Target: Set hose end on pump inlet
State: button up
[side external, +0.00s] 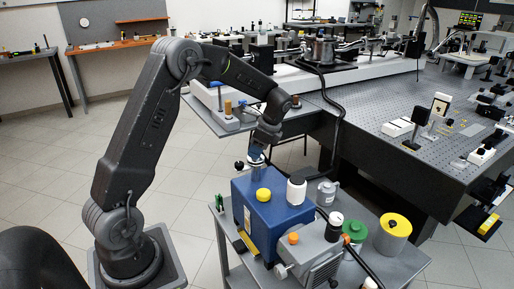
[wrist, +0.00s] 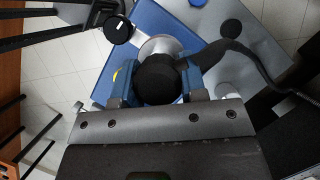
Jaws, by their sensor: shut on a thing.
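My gripper (wrist: 158,85) has its blue fingers shut on a black round hose end (wrist: 158,78) in the wrist view. A black hose (wrist: 238,48) runs from it to the right. A silver round flange (wrist: 160,46), apparently the pump inlet, shows partly behind the hose end. In the side view my gripper (side external: 256,155) is above the back left part of the blue pump (side external: 255,217), by a silver upright fitting (side external: 256,172). Whether the hose end touches the inlet or is just above it, I cannot tell; the fingers hide the contact.
The pump stands on a grey cart (side external: 405,265). The perforated optics table (side external: 410,165) is behind.

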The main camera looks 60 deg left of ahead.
jog(key=o, duration=1.1)
jog(key=shift+f, duration=0.1)
jog(key=v, duration=1.1)
jog(key=s+a+v, duration=0.1)
jog(key=v, duration=0.5)
jog(key=shift+r, duration=0.6)
jog(key=s+d, duration=0.1)
jog(key=s, duration=0.3)
jog(key=s+d, duration=0.1)
jog(key=s, duration=0.4)
jog(key=s+d, duration=0.2)
jog(key=s, duration=0.2)
jog(key=shift+s, duration=0.2)
